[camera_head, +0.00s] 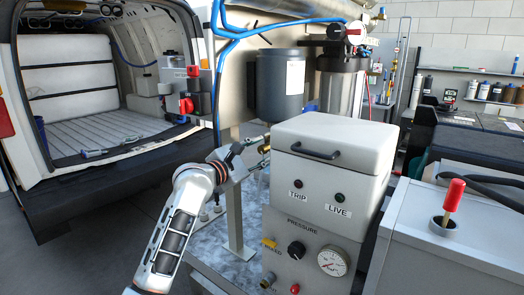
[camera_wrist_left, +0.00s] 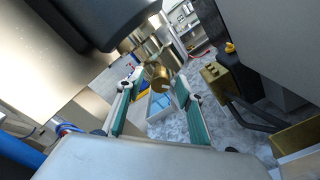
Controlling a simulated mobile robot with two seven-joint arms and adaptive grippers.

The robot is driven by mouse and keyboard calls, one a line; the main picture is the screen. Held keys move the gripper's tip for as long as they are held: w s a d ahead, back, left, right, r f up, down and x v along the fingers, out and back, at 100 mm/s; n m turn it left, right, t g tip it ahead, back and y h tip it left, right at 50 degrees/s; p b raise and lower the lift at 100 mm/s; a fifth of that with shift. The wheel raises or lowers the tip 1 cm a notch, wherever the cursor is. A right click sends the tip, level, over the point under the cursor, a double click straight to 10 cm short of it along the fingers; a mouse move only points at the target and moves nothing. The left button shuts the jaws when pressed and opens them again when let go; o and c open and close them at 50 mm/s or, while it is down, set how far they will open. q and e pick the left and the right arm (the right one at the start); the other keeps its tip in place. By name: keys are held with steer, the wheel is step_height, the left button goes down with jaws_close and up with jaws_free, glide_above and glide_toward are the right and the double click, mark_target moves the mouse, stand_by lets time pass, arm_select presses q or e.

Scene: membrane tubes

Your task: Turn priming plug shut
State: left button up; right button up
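A brass cylindrical piece, which looks like the priming plug (camera_wrist_left: 159,76), shows between and just beyond the fingertips of my left gripper (camera_wrist_left: 156,86) in the left wrist view. The two green-padded fingers stand apart on either side of it, with no clear contact. In the head view my left gripper (camera_head: 262,148) reaches in beside the grey housing, left of the white control box. A small brass part (camera_head: 264,149) shows at its fingertips there, too small to make out its turn. My right gripper is not in view.
The white control box (camera_head: 327,160) with lamps, knob and gauge stands right of my left gripper. A dark filter vessel (camera_head: 280,82) and blue hoses (camera_head: 250,30) are above it. A red-handled lever (camera_head: 453,197) stands at right. An open van (camera_head: 85,90) is at left.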

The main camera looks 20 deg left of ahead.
arm_select(q)
steer(key=shift+w+d, duration=0.2)
steer(key=shift+w, duration=0.2)
jaws_close()
